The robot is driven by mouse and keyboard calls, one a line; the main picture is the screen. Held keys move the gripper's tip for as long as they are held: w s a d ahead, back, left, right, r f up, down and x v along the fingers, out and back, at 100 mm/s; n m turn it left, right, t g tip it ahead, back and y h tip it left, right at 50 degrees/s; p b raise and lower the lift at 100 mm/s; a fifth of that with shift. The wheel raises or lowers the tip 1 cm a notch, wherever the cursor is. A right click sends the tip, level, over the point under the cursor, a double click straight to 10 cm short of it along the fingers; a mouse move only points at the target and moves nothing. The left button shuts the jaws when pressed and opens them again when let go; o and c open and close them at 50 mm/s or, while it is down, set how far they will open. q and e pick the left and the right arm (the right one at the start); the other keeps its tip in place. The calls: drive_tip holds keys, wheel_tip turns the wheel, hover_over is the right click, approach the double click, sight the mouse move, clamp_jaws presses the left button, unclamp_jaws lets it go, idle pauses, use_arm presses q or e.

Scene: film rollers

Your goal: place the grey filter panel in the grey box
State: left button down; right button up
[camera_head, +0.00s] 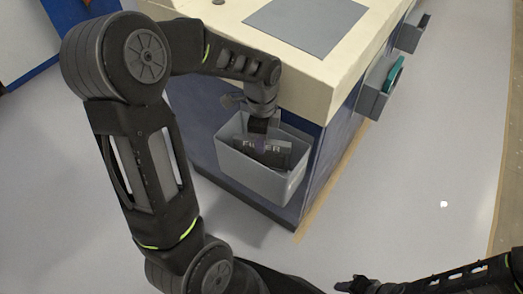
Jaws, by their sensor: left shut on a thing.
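The grey box (262,178) is an open-topped bin at the side of the cream-topped counter. The filter panel (276,153) is dark grey with pale lettering, partly hidden by my gripper and the box's front wall. My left gripper (260,138) reaches down into the box opening and is shut on the panel. The panel is tilted, with its lower part inside the box; I cannot tell whether it touches the bottom. My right gripper (358,285) is low at the bottom edge, away from the box, and its fingers are unclear.
The cream counter (215,25) with blue sides stands behind the box, with a flat grey mat (306,22) on top. Two smaller grey bins hang on its right side; the nearer bin (371,97) holds a teal object (394,75). The pale floor at right is mostly clear.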

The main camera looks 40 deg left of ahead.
use_arm(q)
drive_tip(key=shift+f+b, duration=0.45)
drive_tip(key=shift+f, duration=1.65)
drive_tip(key=shift+f, duration=0.2)
drive_tip(key=c, duration=1.3)
unclamp_jaws()
drive_tip(key=shift+c, duration=0.2)
drive_tip(key=shift+r, duration=0.15)
wheel_tip(320, 180, up, 12)
drive_tip(key=shift+r+p, duration=0.1)
drive_tip(key=shift+p, duration=1.15)
